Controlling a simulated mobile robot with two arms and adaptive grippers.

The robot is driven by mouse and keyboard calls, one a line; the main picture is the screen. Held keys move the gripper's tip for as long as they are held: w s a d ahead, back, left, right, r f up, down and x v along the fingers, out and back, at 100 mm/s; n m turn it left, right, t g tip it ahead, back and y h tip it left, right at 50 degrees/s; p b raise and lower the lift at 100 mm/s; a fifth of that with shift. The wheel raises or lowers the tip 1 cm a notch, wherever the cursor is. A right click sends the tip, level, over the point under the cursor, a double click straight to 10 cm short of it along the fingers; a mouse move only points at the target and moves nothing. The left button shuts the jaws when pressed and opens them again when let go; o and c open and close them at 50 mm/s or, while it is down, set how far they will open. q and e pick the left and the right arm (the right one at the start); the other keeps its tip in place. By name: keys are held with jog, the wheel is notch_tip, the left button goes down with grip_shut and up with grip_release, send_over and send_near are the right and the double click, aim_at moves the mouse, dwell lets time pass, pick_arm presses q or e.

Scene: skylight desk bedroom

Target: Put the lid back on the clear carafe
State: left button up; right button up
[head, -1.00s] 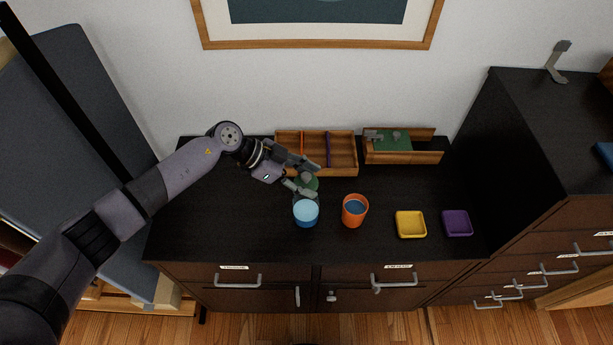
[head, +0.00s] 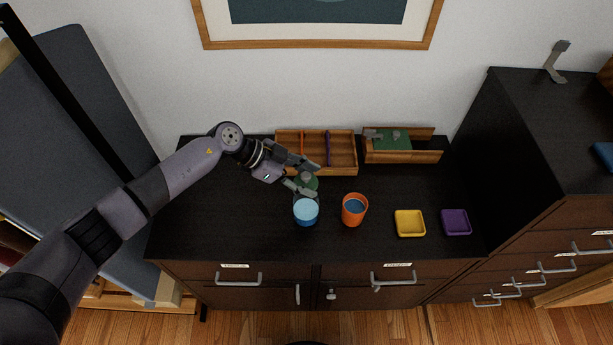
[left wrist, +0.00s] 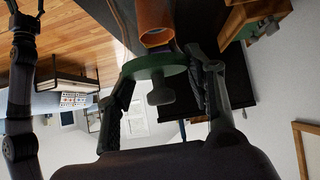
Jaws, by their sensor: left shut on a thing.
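The clear carafe (head: 306,214) stands upright near the middle of the dark cabinet top, with blue content inside. The green lid (head: 308,183) is just behind and above its mouth in the head view, partly hidden by my fingers. My left gripper (head: 307,178) is shut on the lid's knob. In the left wrist view the lid's green disc (left wrist: 154,66) and grey knob (left wrist: 160,93) show between the fingers. I cannot tell the exact gap between lid and carafe.
An orange cup (head: 354,211) with blue content stands close right of the carafe. Yellow (head: 410,223) and purple (head: 456,222) dishes lie further right. A wooden divided tray (head: 345,168) and a wooden holder (head: 428,157) stand behind. The cabinet top left of the carafe is clear.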

dwell(0.3)
pick_arm(q)
jog(key=o, duration=0.9)
jog(key=o, duration=0.5)
jog(key=shift+r, duration=0.1)
notch_tip(320, 180, up, 5)
jog(key=p, duration=0.5)
jog(key=shift+p, duration=0.35)
jog(key=shift+r, duration=0.9)
